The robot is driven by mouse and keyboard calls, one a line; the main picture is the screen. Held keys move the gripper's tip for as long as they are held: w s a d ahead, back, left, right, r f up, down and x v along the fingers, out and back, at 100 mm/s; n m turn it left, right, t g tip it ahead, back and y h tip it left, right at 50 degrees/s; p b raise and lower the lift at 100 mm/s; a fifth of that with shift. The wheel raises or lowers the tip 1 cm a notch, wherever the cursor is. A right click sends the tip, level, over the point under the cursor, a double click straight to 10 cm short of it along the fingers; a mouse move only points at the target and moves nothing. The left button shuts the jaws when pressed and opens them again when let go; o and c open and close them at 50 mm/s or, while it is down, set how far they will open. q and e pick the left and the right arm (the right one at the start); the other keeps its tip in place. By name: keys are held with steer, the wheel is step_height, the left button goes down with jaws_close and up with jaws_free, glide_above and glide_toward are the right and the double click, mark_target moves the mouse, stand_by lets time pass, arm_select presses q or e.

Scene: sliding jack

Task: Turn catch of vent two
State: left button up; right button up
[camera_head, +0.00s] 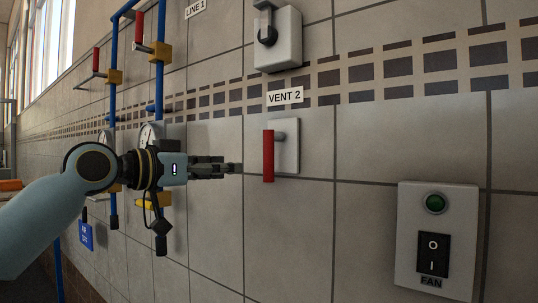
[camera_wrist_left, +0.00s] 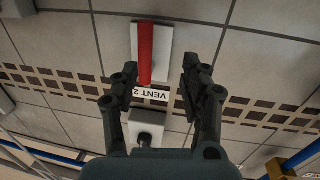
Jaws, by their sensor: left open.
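The catch of vent two is a red bar handle (camera_head: 268,156) on a pale wall plate (camera_head: 288,146), under the "VENT 2" label (camera_head: 285,96). The bar hangs vertically, with its pivot at the plate. My left gripper (camera_head: 238,168) is just left of the handle in the head view, apart from it. In the left wrist view, the red handle (camera_wrist_left: 146,55) appears upside down between the spread fingers of the left gripper (camera_wrist_left: 166,76), nearer the left finger. The gripper is open and empty. My right gripper is not in view.
A pale box (camera_head: 284,45) with a dark round knob is mounted above the label. A fan switch box (camera_head: 437,240) with a green button is at lower right. Blue pipes (camera_head: 113,70) with yellow fittings and red levers run behind my left arm. Wall around the handle is clear.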

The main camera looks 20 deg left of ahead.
mark_target(264, 148)
arm_select(q)
steer(key=shift+m+h, duration=0.4)
steer(key=shift+h, duration=0.1)
steer(key=w+d+r+p, duration=0.1)
steer(key=w+d, duration=0.1)
steer(key=w+d+r+p, duration=0.1)
steer(key=w+d, duration=0.1)
steer(key=w+d+r+p, duration=0.1)
steer(key=w+d, duration=0.1)
steer(key=w, duration=0.1)
steer(key=shift+d+r, duration=0.2)
steer(key=shift+r, duration=0.1)
steer(key=shift+w+d+f+p, duration=0.1)
steer(key=shift+w+d+p, duration=0.15)
steer(key=shift+w, duration=0.2)
steer(key=c, duration=0.9)
jaws_close()
